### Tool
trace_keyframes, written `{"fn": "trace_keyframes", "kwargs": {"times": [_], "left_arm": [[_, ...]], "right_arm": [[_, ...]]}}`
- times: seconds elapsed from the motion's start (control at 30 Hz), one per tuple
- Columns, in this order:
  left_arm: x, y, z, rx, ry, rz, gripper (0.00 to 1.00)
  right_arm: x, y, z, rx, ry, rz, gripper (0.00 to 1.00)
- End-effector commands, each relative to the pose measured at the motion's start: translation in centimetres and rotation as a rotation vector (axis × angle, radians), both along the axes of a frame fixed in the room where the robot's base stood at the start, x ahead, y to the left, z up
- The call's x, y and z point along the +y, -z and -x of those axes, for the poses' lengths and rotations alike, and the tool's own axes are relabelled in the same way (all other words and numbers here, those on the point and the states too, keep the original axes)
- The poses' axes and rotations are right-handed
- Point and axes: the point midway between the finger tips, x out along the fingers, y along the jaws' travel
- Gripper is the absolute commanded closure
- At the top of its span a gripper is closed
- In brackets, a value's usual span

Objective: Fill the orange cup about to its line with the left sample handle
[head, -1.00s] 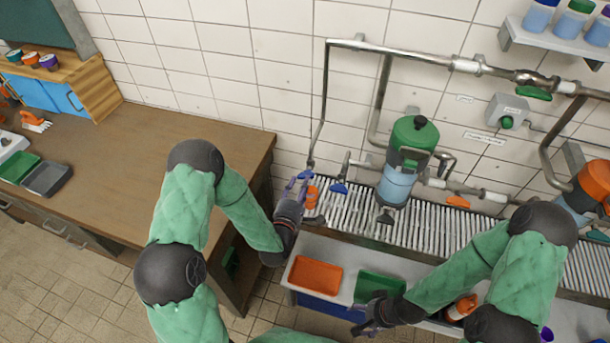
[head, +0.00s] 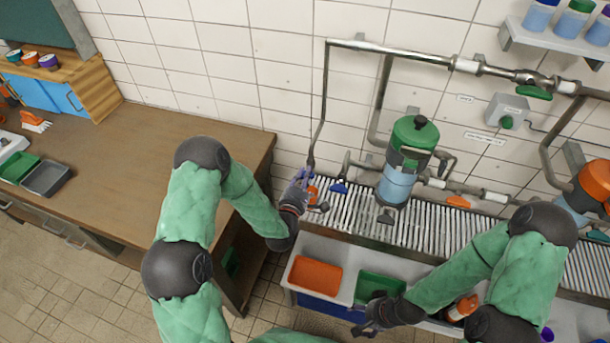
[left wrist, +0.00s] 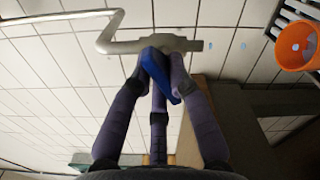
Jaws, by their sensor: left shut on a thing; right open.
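In the left wrist view my left gripper (left wrist: 160,70) is shut on the blue sample handle (left wrist: 158,68) at the end of a thin grey pipe (left wrist: 110,28). The orange cup (left wrist: 297,45) is at the right edge of that view, apart from the gripper. A few small blue drops lie in a line between the spout and the cup, with one blue spot inside it. The cup's line and water level cannot be made out. In the head view my left gripper (head: 300,182) partly covers the cup (head: 312,192) on the slatted drain. My right gripper (head: 366,328) is open and empty.
Another blue handle (head: 339,187) is close to the right of the left gripper. An orange tray (head: 315,273) and a green tray (head: 377,287) lie in front. A wooden bench (head: 130,170) is at the left.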

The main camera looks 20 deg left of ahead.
Motion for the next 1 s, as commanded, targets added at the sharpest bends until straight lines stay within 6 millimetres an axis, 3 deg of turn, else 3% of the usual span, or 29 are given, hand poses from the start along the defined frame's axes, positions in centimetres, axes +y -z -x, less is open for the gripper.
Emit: {"fn": "trace_keyframes", "kwargs": {"times": [0.17,0.6,1.0], "left_arm": [[0.0,0.1,0.0,-0.003,0.0,-0.045,1.0],[-0.2,0.2,0.0,-0.016,0.001,-0.435,1.0],[-0.3,0.0,0.0,-0.015,0.003,-0.492,1.0]], "right_arm": [[0.0,0.6,0.0,0.0,0.0,0.0,0.21],[0.0,4.4,0.0,0.0,0.0,0.0,0.21],[0.0,4.6,0.0,0.0,0.0,0.0,0.21]]}}
